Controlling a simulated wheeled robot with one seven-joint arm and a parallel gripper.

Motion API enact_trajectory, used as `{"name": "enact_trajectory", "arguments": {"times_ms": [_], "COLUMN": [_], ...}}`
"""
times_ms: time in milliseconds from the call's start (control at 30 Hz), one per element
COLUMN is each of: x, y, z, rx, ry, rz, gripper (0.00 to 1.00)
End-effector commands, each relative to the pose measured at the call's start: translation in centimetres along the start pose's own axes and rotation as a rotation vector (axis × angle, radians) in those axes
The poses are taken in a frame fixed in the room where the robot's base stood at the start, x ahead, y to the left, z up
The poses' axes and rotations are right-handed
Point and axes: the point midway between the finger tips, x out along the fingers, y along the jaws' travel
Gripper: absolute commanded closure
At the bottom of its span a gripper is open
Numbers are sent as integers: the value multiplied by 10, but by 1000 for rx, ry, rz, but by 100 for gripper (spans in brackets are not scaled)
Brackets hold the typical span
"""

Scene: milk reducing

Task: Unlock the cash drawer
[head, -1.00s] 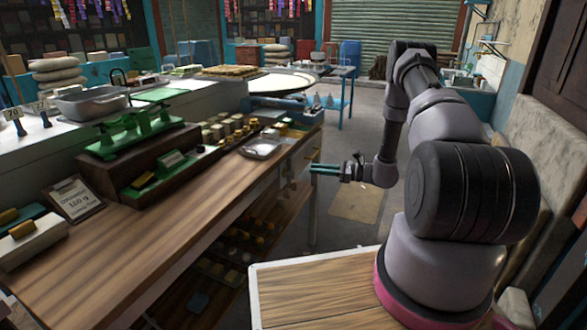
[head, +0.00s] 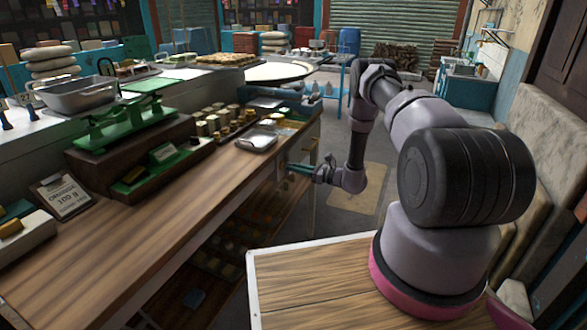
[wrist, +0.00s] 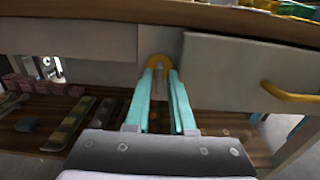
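The counter's drawer front (wrist: 225,70) is a pale grey panel with a yellow bar handle (wrist: 292,93) at the right of the wrist view. To its left, a small orange-yellow arched piece (wrist: 160,60) sits on a narrow panel; it may be the lock or its key. My gripper (wrist: 161,76) is open, its two teal fingers reaching toward the arch, with a gap between them. The tips lie close to the arch's two sides; contact cannot be told. In the head view my gripper (head: 299,168) is at the counter's right side, below the top.
The wooden counter top (head: 150,220) holds a green scale (head: 125,120), a metal tray (head: 256,141) and several weights. Below is an open shelf with goods (wrist: 70,125).

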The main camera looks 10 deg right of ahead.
Motion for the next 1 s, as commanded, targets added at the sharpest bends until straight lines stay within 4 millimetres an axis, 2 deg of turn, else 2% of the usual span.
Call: {"name": "enact_trajectory", "arguments": {"times_ms": [100,367,433,467,767,1000], "x": [7,8,8,8,8,7], "y": [0,0,0,0,0,-1], "z": [0,0,0,0,0,0], "rx": [-1,0,0,0,12,100], "ry": [1,1,1,1,1,0], "rz": [0,0,0,0,0,-2], "gripper": [78,78,97,100,100,100]}}
